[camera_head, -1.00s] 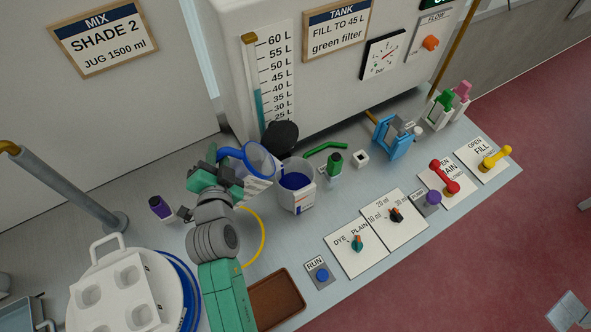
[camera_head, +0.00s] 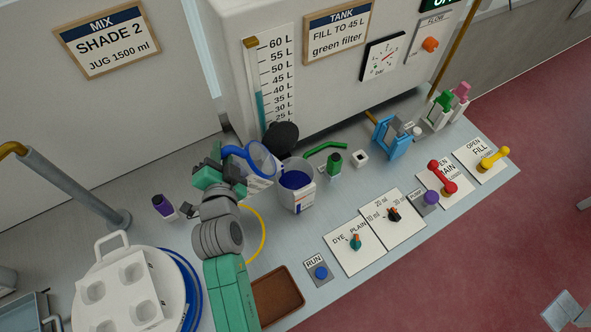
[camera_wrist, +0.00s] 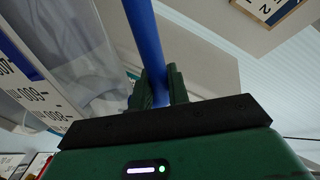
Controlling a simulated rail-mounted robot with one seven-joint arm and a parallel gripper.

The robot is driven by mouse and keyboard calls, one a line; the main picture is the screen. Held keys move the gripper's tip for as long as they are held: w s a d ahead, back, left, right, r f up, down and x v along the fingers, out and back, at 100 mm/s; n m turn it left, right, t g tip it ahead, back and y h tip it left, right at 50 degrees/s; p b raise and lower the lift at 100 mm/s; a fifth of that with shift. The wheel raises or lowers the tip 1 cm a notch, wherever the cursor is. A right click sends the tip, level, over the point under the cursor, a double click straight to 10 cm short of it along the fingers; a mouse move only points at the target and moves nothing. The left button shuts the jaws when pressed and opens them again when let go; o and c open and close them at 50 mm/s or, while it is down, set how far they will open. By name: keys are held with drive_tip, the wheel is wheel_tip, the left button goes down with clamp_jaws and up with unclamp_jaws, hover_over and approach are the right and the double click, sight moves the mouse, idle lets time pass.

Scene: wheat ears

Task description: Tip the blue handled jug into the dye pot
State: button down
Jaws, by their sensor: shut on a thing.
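My gripper (camera_head: 222,176) is shut on the blue handle of the jug (camera_head: 262,160). The jug is clear with a blue rim and is tilted, its mouth toward the upper right, held above and left of the dye pot. In the wrist view the blue handle (camera_wrist: 146,45) runs between the fingers (camera_wrist: 158,88), and the clear jug wall with printed marks (camera_wrist: 40,90) is at the left. The dye pot (camera_head: 298,200) is a white container with dark blue inside. It stands upright on the bench beside the jug. I cannot tell whether liquid is leaving the jug.
A black round knob-like thing (camera_head: 281,138) is behind the pot. A green-capped bottle (camera_head: 333,163) and a small white block (camera_head: 360,157) stand to its right. A purple-topped bottle (camera_head: 163,206) is left of my arm. A brown tray (camera_head: 277,296) lies in front.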

sight(228, 148)
drive_tip(key=shift+w+d+r+m+p, duration=0.2)
drive_tip(key=shift+d+r+m+p, duration=0.85)
drive_tip(key=shift+p, duration=1.15)
idle(1.7)
